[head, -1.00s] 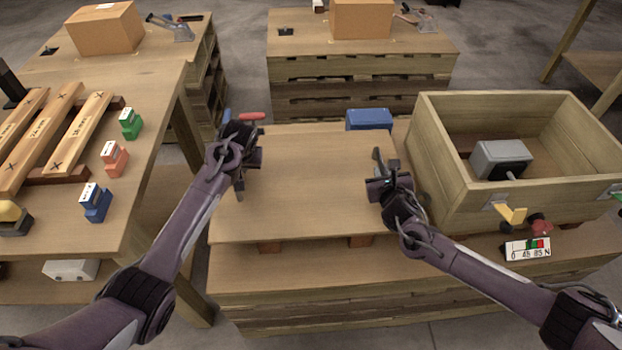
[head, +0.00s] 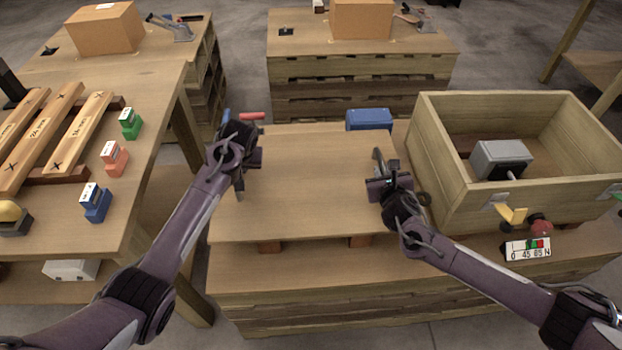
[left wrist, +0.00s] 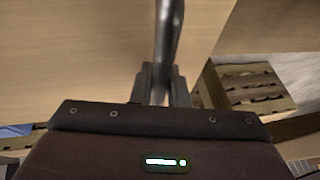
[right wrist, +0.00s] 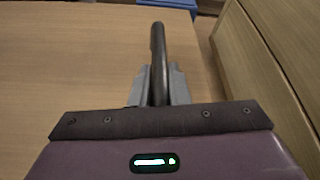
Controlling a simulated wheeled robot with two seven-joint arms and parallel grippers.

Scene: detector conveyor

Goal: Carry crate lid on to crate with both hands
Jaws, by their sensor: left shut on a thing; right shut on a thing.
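The crate lid (head: 310,190) is a flat wooden board lying on low supports on the pallet stack, left of the crate. My left gripper (head: 240,185) is at the lid's left side, shut on a dark bar handle, which shows in the left wrist view (left wrist: 168,40). My right gripper (head: 380,175) is at the lid's right side, shut on another dark handle, seen in the right wrist view (right wrist: 158,50). The open wooden crate (head: 450,180) stands to the right, with a grey box-like device (head: 500,158) inside. The lid looks level.
A blue box (head: 369,119) sits behind the lid. A workbench (head: 150,150) with wooden bars and small coloured blocks stands left. The crate's near wall is close to my right gripper.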

